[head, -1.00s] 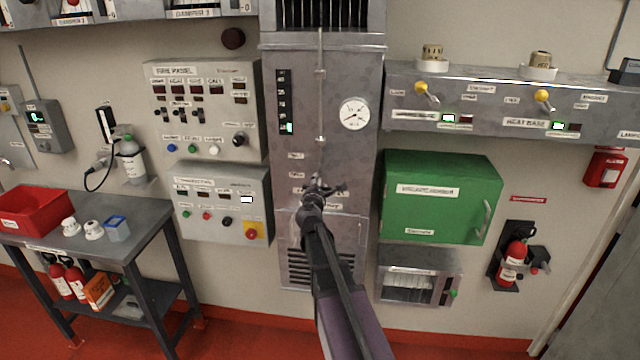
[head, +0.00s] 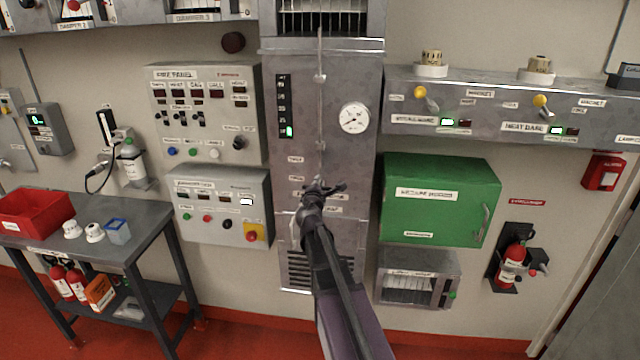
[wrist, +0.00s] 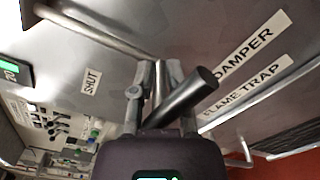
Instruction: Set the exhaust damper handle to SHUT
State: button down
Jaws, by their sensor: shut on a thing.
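The exhaust damper handle is a dark cylindrical grip (wrist: 184,98) in the wrist view, on the front of the tall grey metal duct (head: 345,85). My gripper (wrist: 155,78) is shut on it, one finger on each side. In the head view my gripper (head: 320,192) hides most of the handle. A SHUT label (wrist: 90,81) is to the left of the fingers in the wrist view, and a DAMPER label (wrist: 243,50) is to the right. A thin vertical rod (head: 321,110) runs up the duct to the louvers (head: 320,17), which show pale slats.
A round gauge (head: 354,118) is on the duct above right of my gripper. Control panels (head: 222,205) are to the left, and a green cabinet (head: 440,205) is close on the right. A bench (head: 150,215) stands at the left.

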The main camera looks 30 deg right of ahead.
aim_at(320, 159)
notch_tip(320, 159, up, 6)
jog(key=p, duration=0.5)
jog(key=shift+f, duration=0.15)
jog(key=shift+w, duration=0.25)
jog(key=c, duration=0.7)
grip_release()
jog(key=shift+r, duration=0.2)
jog(key=shift+s, duration=0.2)
